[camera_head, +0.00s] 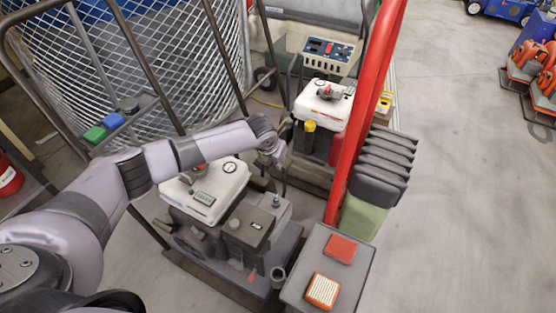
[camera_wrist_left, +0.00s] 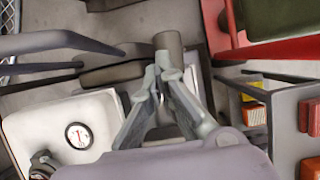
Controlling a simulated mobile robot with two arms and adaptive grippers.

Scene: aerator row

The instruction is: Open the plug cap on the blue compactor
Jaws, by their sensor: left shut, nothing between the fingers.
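My left gripper (camera_head: 273,157) is over the gap between two white-topped machines in the head view. In the left wrist view its fingers (camera_wrist_left: 161,78) are together and empty. A grey-brown cylindrical end (camera_wrist_left: 168,42) shows just beyond the fingertips; I cannot tell whether they touch it. Blue machines stand at the far top right of the head view, one low blue one (camera_head: 497,8) and another (camera_head: 533,32); I cannot tell if either is the compactor. No plug cap can be made out. My right gripper is out of view.
The near white-topped machine (camera_head: 223,182) has a round gauge; the far one (camera_head: 322,103) stands behind. A red bar (camera_head: 366,105) rises at the right. A grey stand (camera_head: 345,276) holds red and orange blocks. A wire-mesh cage (camera_head: 165,60) is at the left.

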